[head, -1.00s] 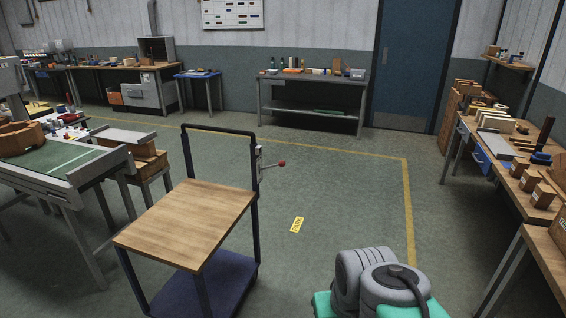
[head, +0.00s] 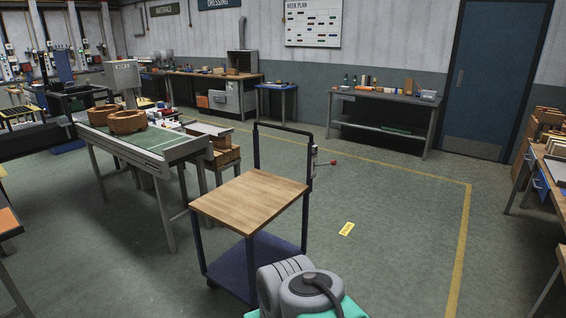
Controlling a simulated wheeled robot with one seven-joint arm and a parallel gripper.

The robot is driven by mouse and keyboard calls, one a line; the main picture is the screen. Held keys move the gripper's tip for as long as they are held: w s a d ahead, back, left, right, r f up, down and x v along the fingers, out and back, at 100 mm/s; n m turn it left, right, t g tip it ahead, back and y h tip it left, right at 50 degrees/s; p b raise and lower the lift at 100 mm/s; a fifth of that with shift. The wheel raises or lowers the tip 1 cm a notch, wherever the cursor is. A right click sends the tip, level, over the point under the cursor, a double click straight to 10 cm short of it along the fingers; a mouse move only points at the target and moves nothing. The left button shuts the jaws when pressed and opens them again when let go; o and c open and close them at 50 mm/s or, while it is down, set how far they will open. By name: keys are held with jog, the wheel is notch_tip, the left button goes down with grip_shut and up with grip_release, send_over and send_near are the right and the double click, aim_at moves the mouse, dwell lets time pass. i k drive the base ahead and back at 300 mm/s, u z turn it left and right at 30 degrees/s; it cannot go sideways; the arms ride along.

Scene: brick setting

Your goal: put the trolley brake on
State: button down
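The trolley (head: 250,198) stands in the middle of the head view, with a wooden top, a dark blue lower shelf (head: 243,268) and a dark push handle (head: 284,126) at its far side. A lever with a red knob (head: 333,163) sticks out to the right from a small light plate (head: 314,160) on the handle's right post. My arm's grey and green links show at the bottom, in front of the trolley. My gripper is not in view.
A yellow floor label (head: 346,229) lies right of the trolley, inside a yellow floor line (head: 465,232). A green-topped table (head: 150,142) stands close on the left, with a wooden crate (head: 224,155) beside it. The floor to the right is clear.

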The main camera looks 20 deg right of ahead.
aim_at(334, 162)
jog(key=z, duration=0.25)
jog(key=i, duration=0.25)
jog(key=z, duration=0.95)
jog(key=i, duration=0.9)
jog(key=z, duration=0.65)
jog(key=i, duration=0.95)
jog(key=u, duration=0.65)
jog(key=i, duration=0.75)
jog(key=u, duration=1.2)
jog(key=i, duration=0.4)
jog(key=u, duration=0.4)
